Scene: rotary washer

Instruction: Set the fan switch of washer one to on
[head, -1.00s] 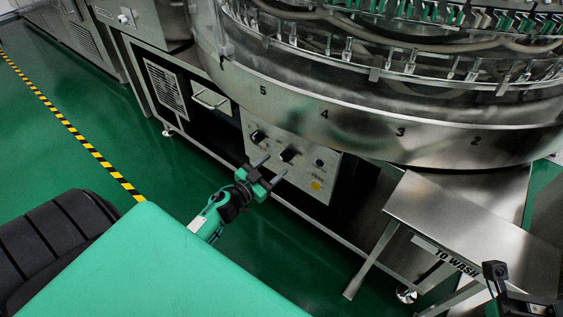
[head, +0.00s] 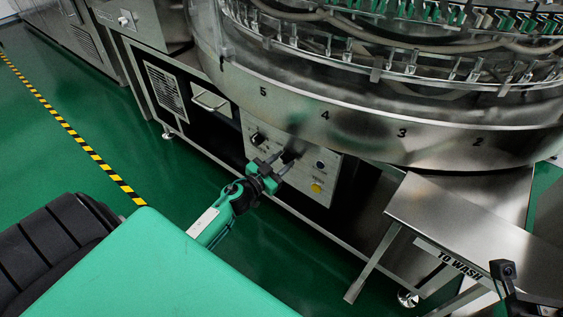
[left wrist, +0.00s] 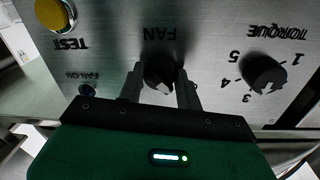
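The control panel (head: 310,190) of the washer is low on the machine, below the round drum. In the left wrist view it appears upside down, with a dark fan switch knob (left wrist: 160,75) under the label FAN. My left gripper (left wrist: 162,88) has one finger on each side of this knob, with narrow gaps showing, so it looks open around it. I cannot tell if a finger touches it. In the head view the left gripper (head: 286,164) is at the panel and largely hides the fan knob.
The torque knob (left wrist: 264,72) is beside the fan knob. A yellow test button (left wrist: 52,14) and a small fan-on light (left wrist: 87,90) are on the other side. A steel "TO WASH" table (head: 470,225) stands to the right. Green floor (head: 110,110) is clear at left.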

